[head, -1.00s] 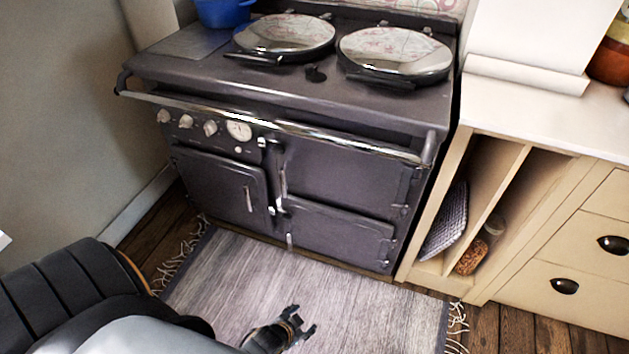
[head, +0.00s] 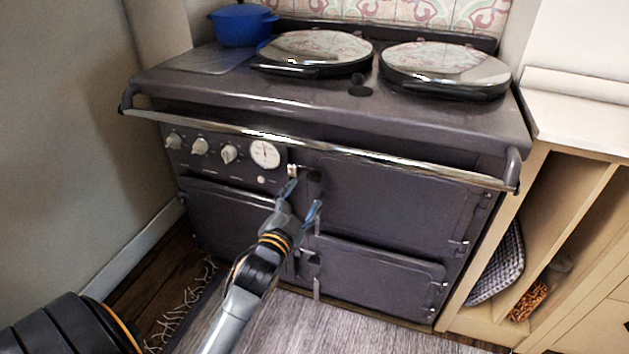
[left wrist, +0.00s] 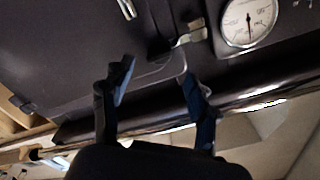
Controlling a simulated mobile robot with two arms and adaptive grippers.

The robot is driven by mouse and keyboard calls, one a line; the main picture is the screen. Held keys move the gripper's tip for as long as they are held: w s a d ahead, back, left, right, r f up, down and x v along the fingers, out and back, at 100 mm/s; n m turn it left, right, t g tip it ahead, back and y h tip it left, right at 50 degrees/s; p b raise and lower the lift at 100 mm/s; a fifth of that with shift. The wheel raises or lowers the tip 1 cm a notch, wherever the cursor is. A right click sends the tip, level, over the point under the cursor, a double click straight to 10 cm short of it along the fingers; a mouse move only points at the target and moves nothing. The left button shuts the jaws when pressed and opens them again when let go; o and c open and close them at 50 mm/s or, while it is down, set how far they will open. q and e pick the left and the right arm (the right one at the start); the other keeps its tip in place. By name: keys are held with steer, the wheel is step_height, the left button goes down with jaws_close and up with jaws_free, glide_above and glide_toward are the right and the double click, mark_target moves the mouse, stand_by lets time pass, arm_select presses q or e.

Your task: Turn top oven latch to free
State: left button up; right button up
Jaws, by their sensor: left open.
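The top oven door (head: 395,208) is a dark panel on the front of the range cooker and sits flush in its frame. At its left edge is the top latch, whose pale metal catch (head: 293,171) shows just above my fingers. The catch also shows in the left wrist view (left wrist: 191,34), beside the dial. My left gripper (head: 302,198) is open in front of the latch, its two blue-grey fingers apart. In the left wrist view the open fingers (left wrist: 158,77) lie close to the latch. The fingers partly hide its handle; I cannot tell whether they touch it. My right gripper is not in view.
A chrome rail (head: 345,152) runs across the cooker front above the doors. A dial (head: 265,154) and several knobs are left of the latch. The lower oven door (head: 375,278) is below. A rug (head: 330,325) covers the floor in front. Cream cabinets (head: 590,225) stand at the right.

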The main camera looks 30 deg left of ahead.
mark_target(313, 182)
arm_select(q)
steer(key=b+x, duration=0.1)
steer(key=x, duration=0.7)
steer(key=shift+w, duration=0.15)
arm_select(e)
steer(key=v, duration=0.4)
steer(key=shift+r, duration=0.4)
arm_select(q)
steer(key=shift+f, duration=0.1)
jaws_close()
